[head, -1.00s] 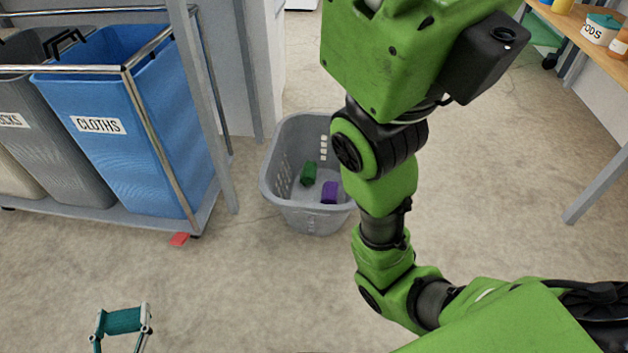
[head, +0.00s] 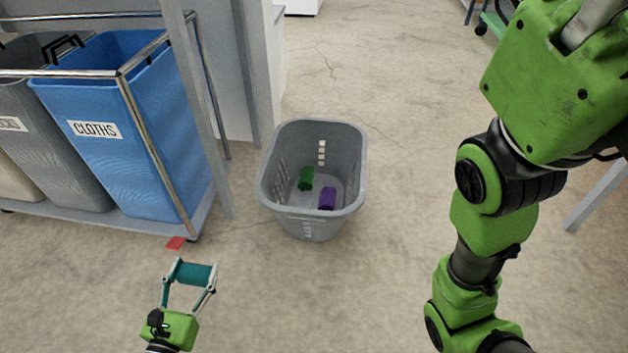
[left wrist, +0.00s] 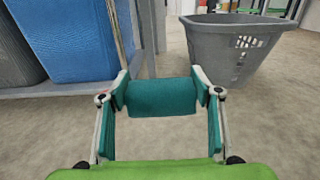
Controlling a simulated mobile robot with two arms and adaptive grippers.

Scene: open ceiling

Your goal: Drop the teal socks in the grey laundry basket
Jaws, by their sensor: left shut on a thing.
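The teal socks (head: 192,274) are a small rolled bundle held between the fingers of my left gripper (head: 190,275). The left wrist view shows the teal socks (left wrist: 161,97) pinched at both ends, above the floor. The grey laundry basket (head: 313,222) stands on the floor, up and to the right of my left gripper in the head view. A green roll (head: 306,179) and a purple roll (head: 327,198) lie inside it. In the left wrist view the basket (left wrist: 228,62) is ahead at the upper right. My right gripper is out of view.
A wheeled cart at the left holds a blue bin labelled CLOTHS (head: 130,150) and a grey bin (head: 60,150). A red item (head: 175,243) lies on the floor by the cart's corner. The floor between my left gripper and the basket is clear.

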